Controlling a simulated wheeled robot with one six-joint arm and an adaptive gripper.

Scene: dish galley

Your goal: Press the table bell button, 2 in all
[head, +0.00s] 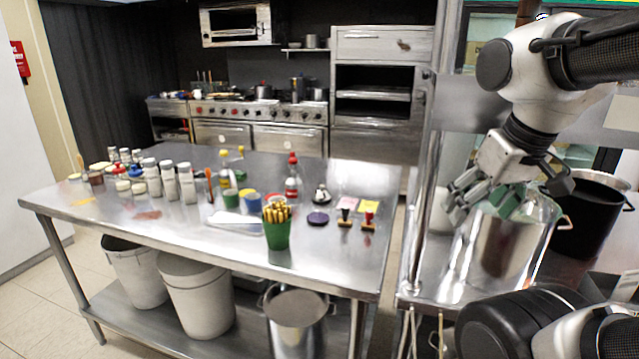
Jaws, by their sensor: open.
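The table bell (320,195) appears as a small silver dome with a dark base, standing on the right part of the steel table (170,240). Its button is too small to make out clearly. My gripper (462,203) is open and empty at the right, apart from the bell and well to its right in the picture. It shows in front of a steel pot (495,250). Whether it touches the pot I cannot tell.
Near the bell are a dark purple disc (318,218), two stamps (345,217) (367,221), a red-capped bottle (292,178) and a green cup of yellow sticks (277,232). Jars crowd the table's left. A metal post (425,170) stands between bell and gripper in the picture.

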